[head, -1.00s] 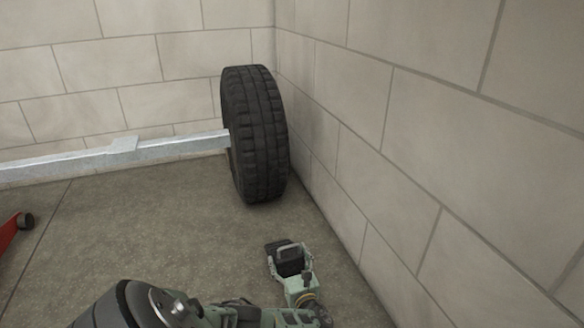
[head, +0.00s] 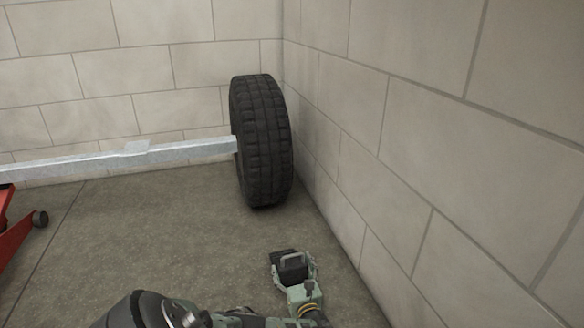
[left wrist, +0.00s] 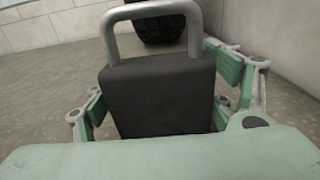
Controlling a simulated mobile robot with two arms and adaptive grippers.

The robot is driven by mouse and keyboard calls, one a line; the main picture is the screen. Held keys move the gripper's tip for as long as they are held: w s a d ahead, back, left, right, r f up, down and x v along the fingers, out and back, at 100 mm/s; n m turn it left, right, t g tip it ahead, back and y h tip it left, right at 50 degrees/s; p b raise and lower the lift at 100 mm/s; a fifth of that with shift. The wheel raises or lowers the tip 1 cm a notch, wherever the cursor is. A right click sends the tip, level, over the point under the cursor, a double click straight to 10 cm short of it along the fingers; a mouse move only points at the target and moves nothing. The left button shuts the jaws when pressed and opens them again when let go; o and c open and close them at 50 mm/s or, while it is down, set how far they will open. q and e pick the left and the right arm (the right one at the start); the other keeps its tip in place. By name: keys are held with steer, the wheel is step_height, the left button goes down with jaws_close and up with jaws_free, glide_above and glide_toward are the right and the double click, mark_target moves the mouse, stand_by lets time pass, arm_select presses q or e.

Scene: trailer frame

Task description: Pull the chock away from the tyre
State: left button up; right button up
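The black tyre (head: 264,142) stands upright by the corner of the walls, on the end of a grey metal beam; its lower part also shows at the top of the left wrist view (left wrist: 160,30). The chock (head: 291,270) is a dark block with a grey loop handle. It is well apart from the tyre, with bare floor between them. My left gripper (head: 292,268) is around the chock, with a green finger pad against each side; the chock fills the gap in the left wrist view (left wrist: 160,98). My right gripper is not in view.
The grey beam (head: 130,155) runs left from the tyre near the back wall. A red wheeled object (head: 14,236) is at the left edge. A block wall (head: 400,170) stands close on the right. The floor (head: 150,230) between is clear.

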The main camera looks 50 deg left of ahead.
arm_select(q)
steer(key=o, duration=0.3)
steer(key=shift+o, duration=0.2)
steer(key=v, duration=1.2)
stand_by(0.3)
